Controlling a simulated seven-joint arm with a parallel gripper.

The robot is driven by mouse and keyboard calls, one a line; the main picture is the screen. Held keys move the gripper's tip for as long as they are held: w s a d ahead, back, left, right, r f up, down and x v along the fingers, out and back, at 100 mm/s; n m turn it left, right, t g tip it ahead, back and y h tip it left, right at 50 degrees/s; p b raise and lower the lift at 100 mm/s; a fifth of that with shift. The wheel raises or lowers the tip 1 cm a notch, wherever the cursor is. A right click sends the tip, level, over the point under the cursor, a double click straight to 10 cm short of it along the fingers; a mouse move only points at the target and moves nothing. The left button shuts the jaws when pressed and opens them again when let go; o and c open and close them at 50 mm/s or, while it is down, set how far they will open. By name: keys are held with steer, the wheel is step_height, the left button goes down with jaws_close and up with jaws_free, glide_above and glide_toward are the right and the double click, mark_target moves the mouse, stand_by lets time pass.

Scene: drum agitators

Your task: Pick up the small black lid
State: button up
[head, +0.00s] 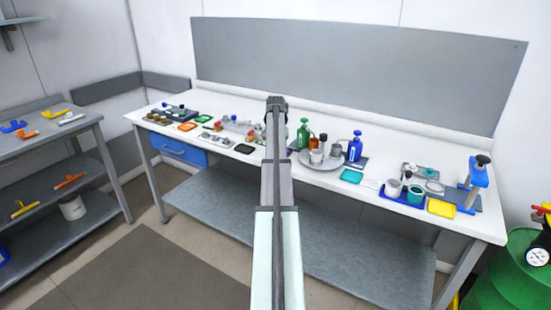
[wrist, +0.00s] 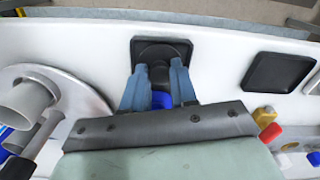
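In the wrist view, a small round black lid (wrist: 160,51) lies on a black square tray (wrist: 137,44) on the white bench. My gripper (wrist: 158,68) has its two blue fingers apart, pointing at the lid's near side. A dark part shows between the fingers; I cannot tell whether they touch it. A blue patch shows lower between the fingers. In the head view my arm stretches over the bench and hides the lid and its tray.
Another black square tray (wrist: 279,72) lies to the right in the wrist view. A round grey tray (head: 322,164) with cups stands right of my arm. Blue (head: 355,146) and green (head: 303,132) bottles stand close by. A green drum (head: 505,275) is at far right.

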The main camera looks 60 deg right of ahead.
jaws_close()
step_height(320, 180, up, 9)
steer(key=s+d+r, duration=0.2)
steer(key=s, duration=0.6)
steer(key=s+d+r, duration=0.1)
steer(key=s+d, duration=0.1)
steer(key=s, duration=0.6)
steer(key=shift+s+r, duration=0.25)
steer(key=shift+r, duration=0.15)
